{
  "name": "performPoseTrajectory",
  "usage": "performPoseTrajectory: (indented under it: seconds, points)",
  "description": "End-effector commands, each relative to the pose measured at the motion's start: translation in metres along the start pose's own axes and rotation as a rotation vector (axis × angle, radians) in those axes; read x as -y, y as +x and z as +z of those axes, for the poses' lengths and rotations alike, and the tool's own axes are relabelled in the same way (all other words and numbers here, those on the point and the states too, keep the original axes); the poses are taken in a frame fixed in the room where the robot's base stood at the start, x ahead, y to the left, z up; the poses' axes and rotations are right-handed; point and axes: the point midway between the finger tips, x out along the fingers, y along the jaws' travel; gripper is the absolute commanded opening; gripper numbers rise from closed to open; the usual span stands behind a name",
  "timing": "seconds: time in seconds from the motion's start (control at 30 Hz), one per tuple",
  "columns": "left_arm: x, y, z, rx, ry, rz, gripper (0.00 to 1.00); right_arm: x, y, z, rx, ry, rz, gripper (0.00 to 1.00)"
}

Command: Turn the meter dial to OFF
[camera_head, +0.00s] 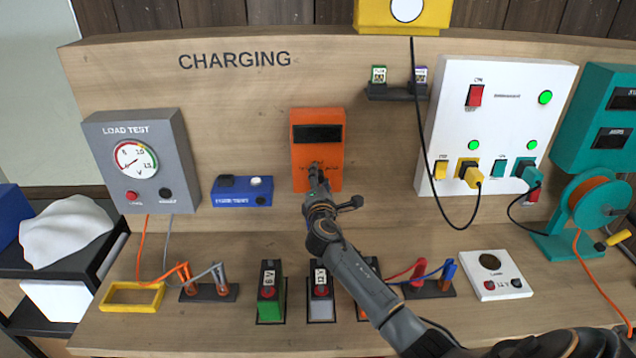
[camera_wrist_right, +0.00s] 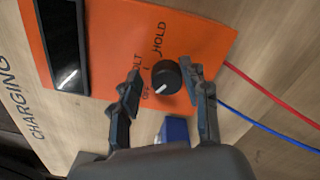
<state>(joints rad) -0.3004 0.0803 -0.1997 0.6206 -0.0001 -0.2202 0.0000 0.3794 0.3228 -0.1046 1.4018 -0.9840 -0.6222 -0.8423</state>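The orange meter (camera_head: 318,170) is on the wooden board, and its display (camera_head: 318,134) is dark. In the right wrist view, its black round dial (camera_wrist_right: 167,77) has a white mark pointing down-left, toward the partly hidden lettering that looks like OFF. VOLT, partly covered, and HOLD are printed around the dial. My right gripper (camera_wrist_right: 162,80) is open, with one finger on each side of the dial. A gap shows on the left; I cannot tell whether the right finger touches. In the head view, my right gripper (camera_head: 316,180) covers the dial. My left gripper is not in view.
A grey load tester (camera_head: 150,180) and a small blue box (camera_head: 243,191) are left of the meter. Battery blocks (camera_head: 271,290) stand on the shelf below. A white switch panel (camera_head: 495,130) with a hanging black cable is on the right.

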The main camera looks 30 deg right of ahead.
Motion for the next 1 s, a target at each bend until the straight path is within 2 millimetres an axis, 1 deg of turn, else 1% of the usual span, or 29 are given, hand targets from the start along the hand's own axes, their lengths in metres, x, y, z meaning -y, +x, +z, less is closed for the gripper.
performPoseTrajectory:
  seconds: [0.33, 0.47, 0.57, 0.8, 0.9, 1.0]
  points:
    - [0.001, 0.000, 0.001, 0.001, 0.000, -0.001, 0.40, 0.003, -0.003, -0.005, -0.009, -0.001, -0.005, 0.57]
    - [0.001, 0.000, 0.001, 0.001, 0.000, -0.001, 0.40, 0.004, -0.012, -0.006, -0.010, -0.001, -0.006, 0.57]
    - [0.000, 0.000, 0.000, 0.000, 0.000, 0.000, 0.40, 0.005, -0.028, -0.006, -0.011, 0.000, -0.006, 0.57]
    - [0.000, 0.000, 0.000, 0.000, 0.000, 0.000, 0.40, 0.005, -0.080, -0.005, -0.011, 0.001, -0.006, 0.57]
    - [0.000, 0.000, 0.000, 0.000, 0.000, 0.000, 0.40, 0.004, -0.097, -0.003, -0.009, 0.000, -0.006, 0.57]
    - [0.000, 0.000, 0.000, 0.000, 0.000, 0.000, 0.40, 0.004, -0.110, -0.003, -0.008, 0.001, -0.005, 0.57]
